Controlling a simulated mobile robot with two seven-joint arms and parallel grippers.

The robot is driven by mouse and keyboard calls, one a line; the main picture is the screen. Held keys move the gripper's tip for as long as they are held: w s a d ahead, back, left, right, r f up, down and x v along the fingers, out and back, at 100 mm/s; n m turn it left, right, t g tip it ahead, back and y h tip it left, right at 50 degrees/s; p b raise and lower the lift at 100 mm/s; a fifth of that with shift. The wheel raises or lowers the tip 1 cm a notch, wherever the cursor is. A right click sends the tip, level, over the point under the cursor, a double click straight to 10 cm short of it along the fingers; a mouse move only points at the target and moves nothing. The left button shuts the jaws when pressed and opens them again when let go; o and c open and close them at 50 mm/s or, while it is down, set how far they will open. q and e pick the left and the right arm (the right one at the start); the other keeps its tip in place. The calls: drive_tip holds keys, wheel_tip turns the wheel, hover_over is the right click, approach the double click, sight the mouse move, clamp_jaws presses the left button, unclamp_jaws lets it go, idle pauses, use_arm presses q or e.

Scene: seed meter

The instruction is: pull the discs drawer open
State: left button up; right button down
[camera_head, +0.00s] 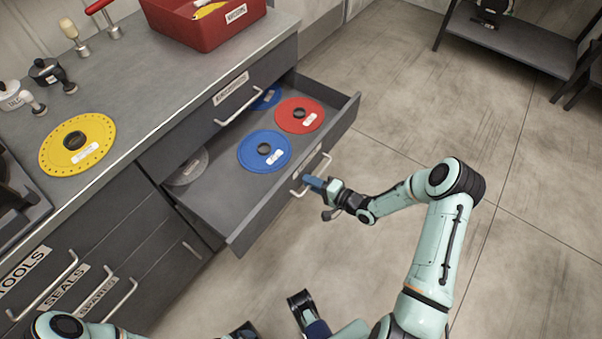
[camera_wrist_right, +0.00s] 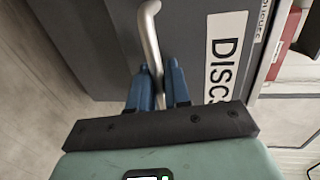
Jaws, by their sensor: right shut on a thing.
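The discs drawer (camera_head: 228,208) is out from the cabinet in the head view, its inside showing. A blue disc (camera_head: 252,158), a red disc (camera_head: 299,106), a second blue disc (camera_head: 266,98) and a grey disc (camera_head: 187,168) lie in it. My right gripper (camera_head: 308,183) is at the drawer's front, shut on the bar handle (camera_head: 322,163). In the right wrist view the blue fingers (camera_wrist_right: 160,88) sit on both sides of the handle (camera_wrist_right: 149,35), beside the DISCS label (camera_wrist_right: 226,55). My left arm shows at the lower left; I cannot make out its gripper's fingers.
A yellow disc (camera_head: 96,137), a red bin (camera_head: 190,30) and several hand tools are on the worktop (camera_head: 140,75). A closed drawer's handle (camera_head: 238,107) is above the open drawer. A dark shelf table (camera_head: 510,45) stands at the far right. The floor (camera_head: 400,110) beyond the drawer is clear.

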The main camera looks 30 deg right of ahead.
use_arm(q)
drive_tip(key=s+r+p, duration=0.1)
drive_tip(key=r+p, duration=0.1)
drive_tip(key=shift+s+r+p, duration=0.2)
drive_tip(key=shift+p, duration=0.15)
use_arm(e)
drive_tip(key=f+v, duration=0.3)
drive_tip(key=v, duration=1.1)
drive_tip(key=shift+s+d, duration=0.3)
drive_tip(key=shift+s, duration=0.35)
drive_tip(key=c, duration=1.3)
unclamp_jaws()
drive_tip(key=shift+o, duration=0.2)
use_arm(q)
drive_tip(key=shift+s+r+g+p, duration=0.1)
drive_tip(key=shift+r+g+p, duration=0.2)
drive_tip(key=shift+p, duration=0.05)
use_arm(e)
drive_tip(key=v, duration=1.3)
drive_tip(key=shift+s+d, duration=0.15)
